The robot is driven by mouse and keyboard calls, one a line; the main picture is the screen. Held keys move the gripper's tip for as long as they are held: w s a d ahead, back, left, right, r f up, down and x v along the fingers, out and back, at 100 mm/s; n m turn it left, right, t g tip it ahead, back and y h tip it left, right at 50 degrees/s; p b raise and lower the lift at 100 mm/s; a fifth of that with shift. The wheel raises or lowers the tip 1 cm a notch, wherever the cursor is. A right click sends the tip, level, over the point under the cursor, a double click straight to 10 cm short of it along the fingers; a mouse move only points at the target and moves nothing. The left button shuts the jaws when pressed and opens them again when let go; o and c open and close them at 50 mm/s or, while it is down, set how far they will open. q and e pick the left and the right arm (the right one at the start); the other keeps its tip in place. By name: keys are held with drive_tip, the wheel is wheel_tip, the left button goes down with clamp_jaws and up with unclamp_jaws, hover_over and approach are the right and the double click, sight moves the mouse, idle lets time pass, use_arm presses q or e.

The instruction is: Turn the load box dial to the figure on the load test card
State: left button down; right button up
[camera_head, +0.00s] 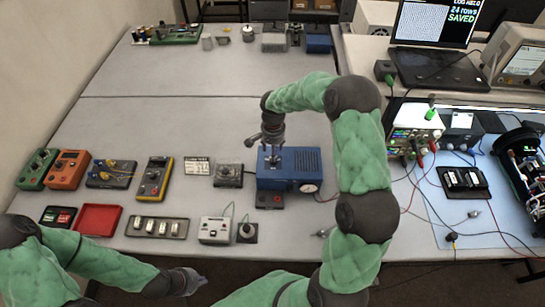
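The blue box (305,168) stands near the middle of the table, with a round white gauge on its front right corner. It looks like the load box. My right gripper (272,158) points down at the left part of its top; any dial there is hidden behind the fingers. I cannot tell whether they touch or grip anything. A white card with dark print (197,166), likely the load test card, lies left of the box; its figure is too small to read. My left gripper (198,280) is low at the table's front edge, apart from everything; its finger opening is unclear.
Left of the box are a small dial unit (229,174), a yellow-edged meter (153,179) and a red tray (98,220). A white device (214,230) stands in front. A laptop (438,65) and bench instruments are at right. The table's middle back is clear.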

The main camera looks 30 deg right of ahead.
wheel_tip(320, 180, down, 6)
drive_tip(key=shift+w+r, duration=0.1)
drive_tip(key=shift+w, duration=0.05)
idle(0.3)
clamp_jaws()
